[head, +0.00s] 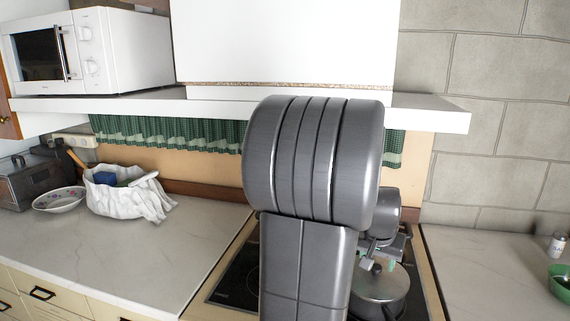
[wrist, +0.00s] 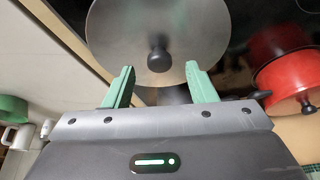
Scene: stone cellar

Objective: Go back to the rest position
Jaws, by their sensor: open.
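My gripper (wrist: 160,75) is open, its two green fingers spread apart with nothing between their tips. In the wrist view a round grey lid (wrist: 125,35) with a black knob (wrist: 160,58) lies just beyond the fingers. In the head view my gripper (head: 370,265) is small and partly hidden behind my own grey arm, above a grey lidded pot (head: 380,290) on the black hob (head: 240,275). I cannot tell whether the fingers touch the lid.
A red pot (wrist: 282,75) is at the right in the wrist view. A white shelf (head: 430,117) with a microwave (head: 85,50) overhangs the counter. A white cloth-lined basket (head: 130,195) and a bowl (head: 60,200) stand left. The front left counter (head: 130,250) is clear.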

